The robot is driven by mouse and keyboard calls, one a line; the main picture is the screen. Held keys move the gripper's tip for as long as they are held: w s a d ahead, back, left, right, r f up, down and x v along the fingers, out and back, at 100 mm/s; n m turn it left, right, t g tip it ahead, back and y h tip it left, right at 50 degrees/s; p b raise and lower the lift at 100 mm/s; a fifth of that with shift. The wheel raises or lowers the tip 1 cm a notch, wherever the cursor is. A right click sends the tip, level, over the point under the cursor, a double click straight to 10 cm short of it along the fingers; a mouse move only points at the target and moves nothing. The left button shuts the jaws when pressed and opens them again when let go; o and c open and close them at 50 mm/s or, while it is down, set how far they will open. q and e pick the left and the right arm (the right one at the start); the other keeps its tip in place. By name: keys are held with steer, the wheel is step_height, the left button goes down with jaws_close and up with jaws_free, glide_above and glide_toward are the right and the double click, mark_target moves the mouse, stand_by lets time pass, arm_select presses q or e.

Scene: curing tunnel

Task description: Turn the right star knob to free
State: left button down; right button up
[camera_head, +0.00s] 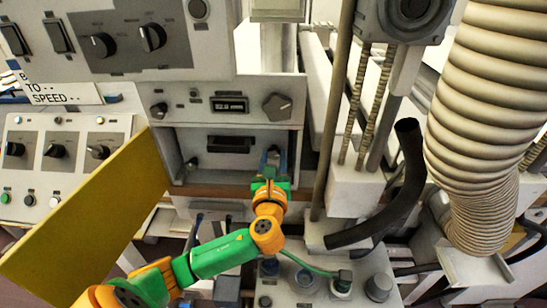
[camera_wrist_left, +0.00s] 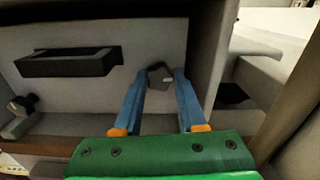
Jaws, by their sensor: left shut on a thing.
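In the left wrist view, the right star knob (camera_wrist_left: 157,72) is a small dark grey knob with a pale mark, on the light back panel of a recess. My left gripper (camera_wrist_left: 161,76) has its two blue fingers on either side of this knob and is shut on it. In the head view, my left gripper (camera_head: 273,160) reaches into the right end of the recess, and its fingers hide the knob. A second knob (camera_wrist_left: 20,118) shows at the left of the recess in the left wrist view. The setting of the held knob cannot be read. My right gripper is not in view.
A black slot handle (camera_head: 229,144) lies left of my gripper in the recess. Above is a panel with a small display (camera_head: 230,104) and a large grey knob (camera_head: 277,106). A yellow board (camera_head: 85,235) slants at left. A ribbed hose (camera_head: 487,110) and black pipe (camera_head: 408,180) stand right.

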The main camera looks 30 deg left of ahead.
arm_select(q)
steer(key=n, duration=0.7)
steer(key=shift+n, duration=0.4)
steer(key=n, duration=0.4)
steer(key=shift+r+n+b, duration=0.1)
steer(key=shift+n+b, duration=0.55)
steer(key=shift+n, duration=1.85)
steer(key=c, duration=0.7)
jaws_free()
steer(key=shift+o, duration=1.2)
steer(key=shift+w, duration=0.15)
